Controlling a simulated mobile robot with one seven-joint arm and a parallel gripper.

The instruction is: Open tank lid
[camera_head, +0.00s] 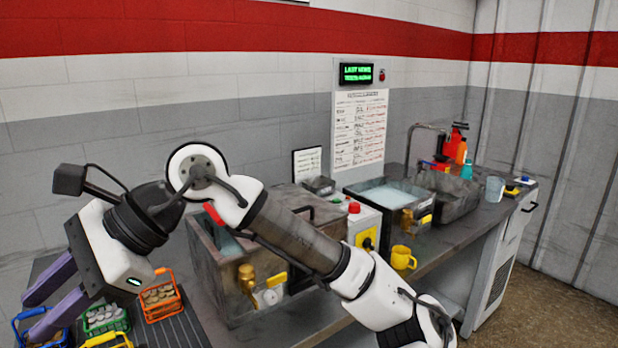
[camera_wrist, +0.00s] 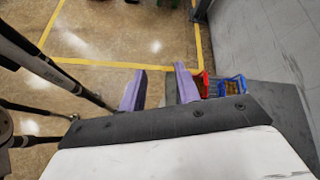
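A dark, worn metal tank (camera_head: 222,285) stands on the counter, with a brass valve and a dial on its front. A dark brown lid (camera_head: 290,197) shows at its back right, with a dark handle near it. Bluish liquid shows at the tank's left, so the lid does not seem to cover all of it. My arm crosses in front, hiding much of the lid and tank. My gripper (camera_head: 32,318) is at the left, apart from the tank, with its purple fingers spread. In the wrist view the gripper (camera_wrist: 160,86) is open and empty, over the floor.
Orange (camera_head: 162,297), green (camera_head: 106,318), yellow and blue baskets sit at the lower left. Right of the tank are a white canister (camera_head: 364,228), a yellow mug (camera_head: 402,257), an open water tank (camera_head: 385,196) and a sink. A wall backs the counter.

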